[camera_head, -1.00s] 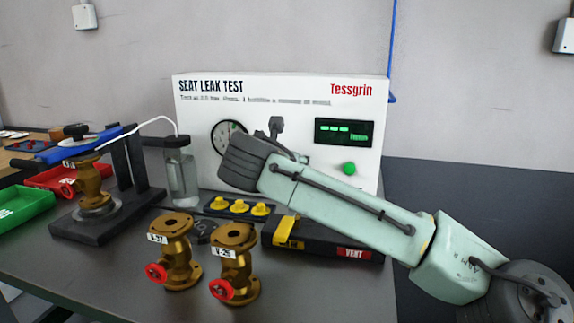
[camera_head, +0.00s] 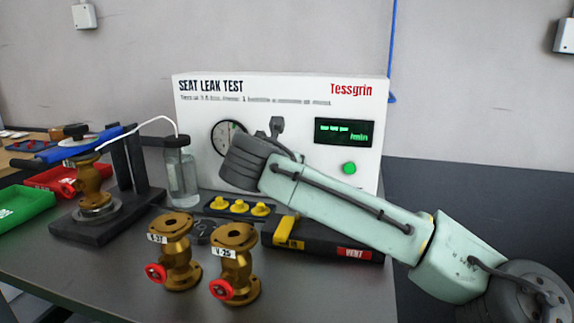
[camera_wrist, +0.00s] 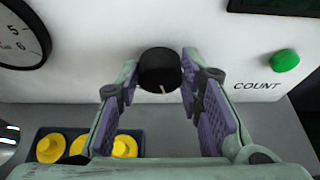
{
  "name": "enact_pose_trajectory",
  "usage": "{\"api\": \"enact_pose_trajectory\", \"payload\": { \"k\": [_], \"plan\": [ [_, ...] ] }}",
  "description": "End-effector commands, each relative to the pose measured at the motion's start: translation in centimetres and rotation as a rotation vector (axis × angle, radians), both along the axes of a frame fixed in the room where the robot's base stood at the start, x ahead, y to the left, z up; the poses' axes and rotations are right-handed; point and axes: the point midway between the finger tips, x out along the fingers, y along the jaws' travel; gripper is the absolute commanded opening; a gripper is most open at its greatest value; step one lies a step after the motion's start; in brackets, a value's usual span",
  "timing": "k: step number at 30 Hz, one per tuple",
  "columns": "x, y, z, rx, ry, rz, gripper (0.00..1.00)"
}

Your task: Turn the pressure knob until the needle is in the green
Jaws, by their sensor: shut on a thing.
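The pressure knob (camera_wrist: 159,70) is black and round with a white pointer mark that points down in the wrist view. My gripper (camera_wrist: 160,78) is shut on it, with a purple-padded finger at each side. The pressure gauge (camera_head: 229,136) is a white dial with a black rim on the panel, partly covered by my wrist. Only its right part, with the numerals 5 and 6, shows in the wrist view (camera_wrist: 18,38). The needle and any green band cannot be made out.
The white test panel (camera_head: 285,91) has a dark display (camera_head: 345,131) and a green button (camera_head: 349,168). Yellow caps (camera_head: 238,208) sit in a dark tray below. Two brass valves (camera_head: 178,255) stand in front. A glass bottle (camera_head: 181,175) stands left of the panel.

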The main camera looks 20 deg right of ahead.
Motion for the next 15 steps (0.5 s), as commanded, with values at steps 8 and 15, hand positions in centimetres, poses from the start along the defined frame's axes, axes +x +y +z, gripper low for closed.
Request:
{"api": "enact_pose_trajectory", "payload": {
  "k": [8,15],
  "plan": [
    [-0.02,-0.04,-0.07,0.050,-0.031,0.001,0.06],
    [-0.12,-0.14,-0.20,0.245,-0.161,0.003,0.06]
  ]
}}
